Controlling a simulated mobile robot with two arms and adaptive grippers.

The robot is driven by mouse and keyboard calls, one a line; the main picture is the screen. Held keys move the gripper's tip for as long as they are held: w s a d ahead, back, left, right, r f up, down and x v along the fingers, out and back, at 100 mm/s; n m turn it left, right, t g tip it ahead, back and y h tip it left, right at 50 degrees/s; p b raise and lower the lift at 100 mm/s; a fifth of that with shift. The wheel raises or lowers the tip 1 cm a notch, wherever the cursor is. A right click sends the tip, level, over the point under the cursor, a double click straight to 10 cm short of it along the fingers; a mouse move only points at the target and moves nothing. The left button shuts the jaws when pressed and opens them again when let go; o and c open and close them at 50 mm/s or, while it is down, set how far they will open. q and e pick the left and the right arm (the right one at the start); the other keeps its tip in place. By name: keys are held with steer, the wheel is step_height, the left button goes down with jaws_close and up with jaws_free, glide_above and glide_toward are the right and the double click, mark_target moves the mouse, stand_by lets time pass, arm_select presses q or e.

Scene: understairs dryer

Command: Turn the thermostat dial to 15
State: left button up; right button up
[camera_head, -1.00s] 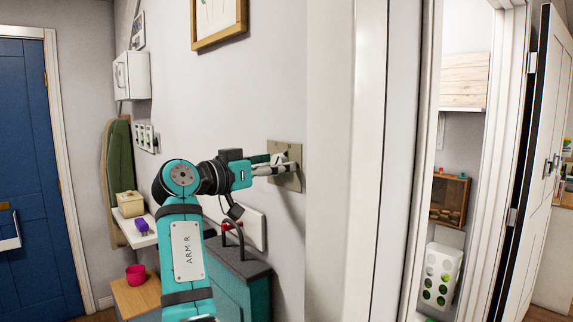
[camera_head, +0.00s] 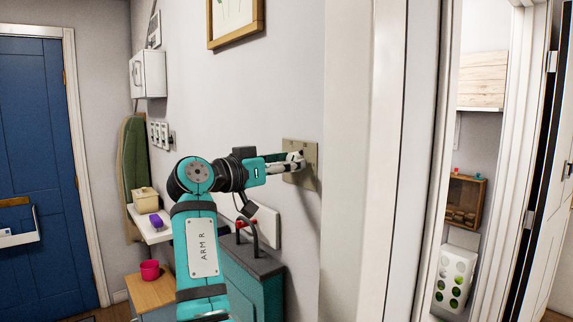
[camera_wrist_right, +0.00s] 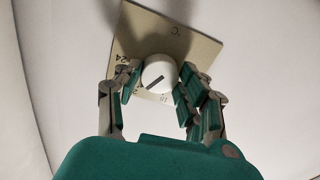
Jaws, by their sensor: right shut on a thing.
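The thermostat is a beige square plate (camera_head: 311,156) on the wall right of centre in the head view. It also shows in the right wrist view (camera_wrist_right: 187,42), with a "24" and a "°C" mark legible. Its round white dial (camera_wrist_right: 157,70) has a dark slanted pointer line. My right gripper (camera_wrist_right: 156,80) is shut on the dial, one finger on each side of it. In the head view my right gripper (camera_head: 296,163) reaches the plate from the left and hides most of the dial. Other numbers on the plate are partly hidden. My left gripper is not in view.
A protruding white door frame (camera_head: 350,200) stands just right of the thermostat. A teal cabinet with a dark top (camera_head: 255,264) stands below my right arm. A picture frame (camera_head: 236,40) hangs above.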

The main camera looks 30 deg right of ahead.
steer(key=n+p, duration=0.2)
steer(key=n, duration=0.2)
steer(key=n+p, duration=0.3)
steer(key=n, duration=0.1)
steer(key=n+g+p, duration=0.1)
steer(key=n+p, duration=0.1)
steer(key=n, duration=0.1)
steer(key=shift+r+n+y, duration=0.3)
steer(key=shift+r+n, duration=0.05)
steer(key=shift+n, duration=0.05)
steer(key=n+p, duration=0.3)
steer(key=shift+r, duration=0.1)
steer(key=n+p, duration=0.3)
steer(key=shift+n+g+p, duration=0.3)
steer(key=shift+p, duration=0.05)
steer(key=shift+w+n+p, duration=0.1)
steer(key=shift+n+p, duration=0.75)
steer(key=shift+n, duration=0.25)
steer(key=shift+n+p, duration=0.4)
steer(key=shift+n, duration=0.4)
steer(key=shift+f+g, duration=0.2)
steer(key=shift+g, duration=0.1)
